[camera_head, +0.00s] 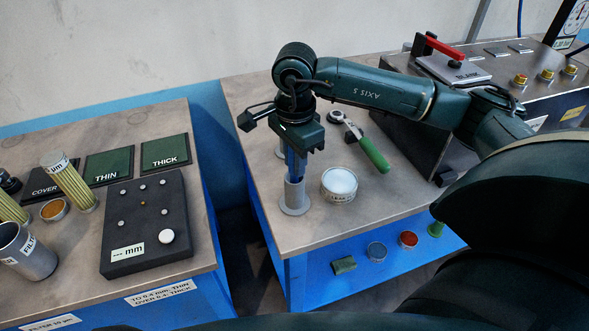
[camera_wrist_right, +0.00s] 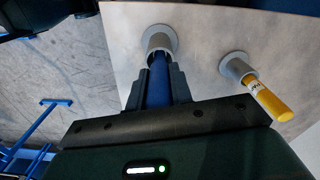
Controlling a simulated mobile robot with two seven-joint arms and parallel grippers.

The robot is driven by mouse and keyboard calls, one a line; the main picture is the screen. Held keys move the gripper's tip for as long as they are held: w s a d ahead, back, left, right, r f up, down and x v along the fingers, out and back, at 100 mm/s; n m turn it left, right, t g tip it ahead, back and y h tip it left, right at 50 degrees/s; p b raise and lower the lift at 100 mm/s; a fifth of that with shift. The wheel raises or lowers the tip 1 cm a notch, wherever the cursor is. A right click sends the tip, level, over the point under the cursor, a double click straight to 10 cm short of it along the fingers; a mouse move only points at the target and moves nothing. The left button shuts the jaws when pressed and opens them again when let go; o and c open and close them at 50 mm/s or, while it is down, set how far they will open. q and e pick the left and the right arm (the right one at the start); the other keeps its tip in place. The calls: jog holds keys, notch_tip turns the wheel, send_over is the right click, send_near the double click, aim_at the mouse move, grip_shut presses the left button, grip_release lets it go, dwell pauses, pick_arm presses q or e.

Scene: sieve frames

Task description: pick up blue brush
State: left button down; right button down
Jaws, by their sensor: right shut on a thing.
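The blue brush (camera_head: 290,166) stands upright in a grey round holder (camera_head: 295,197) on the right table. My right gripper (camera_head: 296,155) points down from above and is shut on the brush's handle. In the right wrist view the blue brush (camera_wrist_right: 158,84) runs between the two fingers and its far end goes into the holder (camera_wrist_right: 157,41). The brush's lower end is hidden inside the holder. My left gripper is not in view.
A yellow-handled tool (camera_wrist_right: 268,101) stands in a second holder (camera_wrist_right: 236,68) nearby. A white-filled dish (camera_head: 339,184) sits right of the brush holder, with a green-handled tool (camera_head: 372,153) behind it. A metal machine (camera_head: 470,100) stands at right. A gap separates the left table (camera_head: 120,130).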

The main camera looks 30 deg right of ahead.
jog(key=shift+r, duration=0.1)
notch_tip(320, 180, up, 18)
dwell(0.6)
dwell(0.4)
